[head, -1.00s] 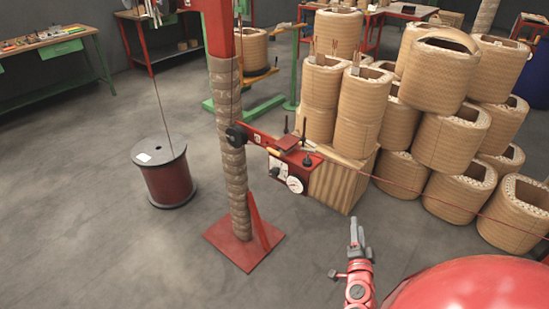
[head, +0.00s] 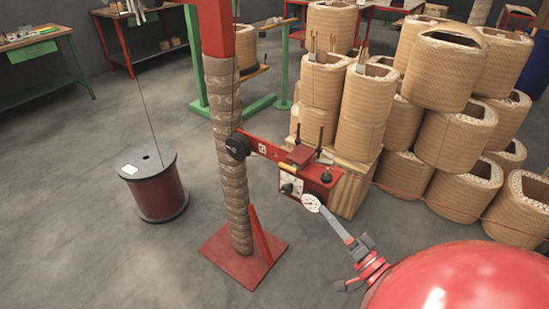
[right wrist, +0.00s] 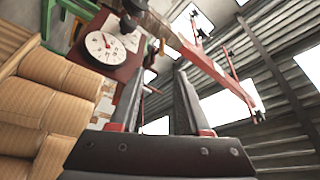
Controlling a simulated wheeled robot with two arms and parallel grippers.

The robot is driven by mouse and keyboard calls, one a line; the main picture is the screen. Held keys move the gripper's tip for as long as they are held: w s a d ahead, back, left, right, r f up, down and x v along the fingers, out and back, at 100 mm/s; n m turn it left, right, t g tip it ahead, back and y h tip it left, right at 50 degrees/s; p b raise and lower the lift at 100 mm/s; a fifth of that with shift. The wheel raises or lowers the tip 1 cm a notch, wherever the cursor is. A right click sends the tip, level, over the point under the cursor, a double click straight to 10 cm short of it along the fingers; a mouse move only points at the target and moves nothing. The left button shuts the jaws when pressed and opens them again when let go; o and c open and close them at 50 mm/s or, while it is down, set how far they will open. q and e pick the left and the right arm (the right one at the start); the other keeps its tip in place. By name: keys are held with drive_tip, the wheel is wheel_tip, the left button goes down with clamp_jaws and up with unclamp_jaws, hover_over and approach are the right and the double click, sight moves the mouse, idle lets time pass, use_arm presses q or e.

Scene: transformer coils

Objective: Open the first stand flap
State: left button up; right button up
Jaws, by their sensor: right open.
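The first stand (head: 230,170) is a red post with a wrapped column on a red foot plate. A red arm on it carries a red head with a white dial (head: 312,203), black knobs and upright pins. A small red plate, which looks like the flap (head: 301,154), lies on top of that head. My right gripper (head: 325,212) is open and empty, its tips close to the dial's lower right in the head view; I cannot tell whether they touch. In the right wrist view the dial (right wrist: 104,45) shows left of the open fingers (right wrist: 161,76). My left gripper is out of view.
Several wound coils (head: 455,135) are stacked at the right, behind my right arm. A dark red wire spool (head: 160,190) stands at the left on open floor. A wooden block (head: 350,190) stands behind the stand's head. A wire runs right from the head.

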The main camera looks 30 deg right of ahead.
sight(288, 166)
drive_tip(key=p+x, duration=0.2)
drive_tip(key=x, duration=0.6)
drive_tip(key=p+x, duration=0.2)
drive_tip(key=x, duration=0.6)
drive_tip(key=shift+a+r, duration=0.15)
drive_tip(key=shift+r, duration=0.1)
drive_tip(key=shift+w, duration=0.6)
clamp_jaws()
